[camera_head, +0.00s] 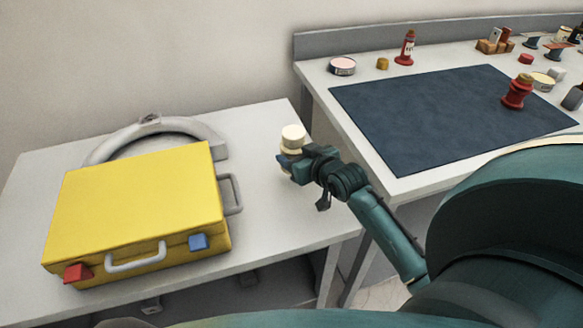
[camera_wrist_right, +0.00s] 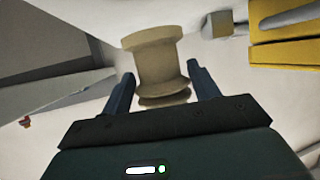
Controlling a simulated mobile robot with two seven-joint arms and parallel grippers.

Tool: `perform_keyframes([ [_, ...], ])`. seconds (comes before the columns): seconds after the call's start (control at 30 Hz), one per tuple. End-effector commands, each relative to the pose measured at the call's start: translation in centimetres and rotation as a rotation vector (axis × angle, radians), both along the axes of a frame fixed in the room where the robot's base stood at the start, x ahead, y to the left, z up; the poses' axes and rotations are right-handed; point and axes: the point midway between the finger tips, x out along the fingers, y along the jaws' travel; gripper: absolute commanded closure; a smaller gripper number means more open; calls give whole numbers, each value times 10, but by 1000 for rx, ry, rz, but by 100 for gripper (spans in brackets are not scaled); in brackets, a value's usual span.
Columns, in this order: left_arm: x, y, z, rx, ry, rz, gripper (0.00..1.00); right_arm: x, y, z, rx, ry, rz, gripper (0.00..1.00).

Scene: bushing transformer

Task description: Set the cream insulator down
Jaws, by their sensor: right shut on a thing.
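The cream insulator (camera_head: 293,136) is a small ribbed spool. My right gripper (camera_head: 288,160) is shut on it over the right part of the left table (camera_head: 265,215). In the right wrist view the insulator (camera_wrist_right: 155,58) stands between the two dark fingers (camera_wrist_right: 162,92), its wide top clear of them. Its lower part is hidden by the gripper in the head view. I cannot tell whether its base touches the table. My left gripper is not in view.
A yellow case (camera_head: 140,205) with a grey handle lies left of the gripper, before a grey ring-shaped part (camera_head: 205,135). The right table has a dark blue mat (camera_head: 420,115) with a red insulator (camera_head: 517,92). Small items line its back edge. Table space around the gripper is clear.

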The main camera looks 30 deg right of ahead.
Motion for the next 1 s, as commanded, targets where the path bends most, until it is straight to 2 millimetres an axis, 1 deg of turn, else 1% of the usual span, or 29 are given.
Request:
perform_keyframes([
  [0.17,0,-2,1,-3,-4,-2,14,0,0,-16,1,-4,0,73],
  [0.3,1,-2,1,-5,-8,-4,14,0,0,-37,1,-3,-1,73],
  [0.37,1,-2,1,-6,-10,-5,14,0,0,-42,0,-3,-1,73],
  [0.57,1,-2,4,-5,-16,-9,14,0,0,-45,-1,-6,0,73],
  [0.77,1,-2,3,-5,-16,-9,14,0,0,-48,0,-5,0,73],
  [0.8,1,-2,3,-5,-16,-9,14,0,0,-48,0,-1,0,36],
  [1.0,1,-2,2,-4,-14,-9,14,0,0,-48,0,-1,0,20],
])
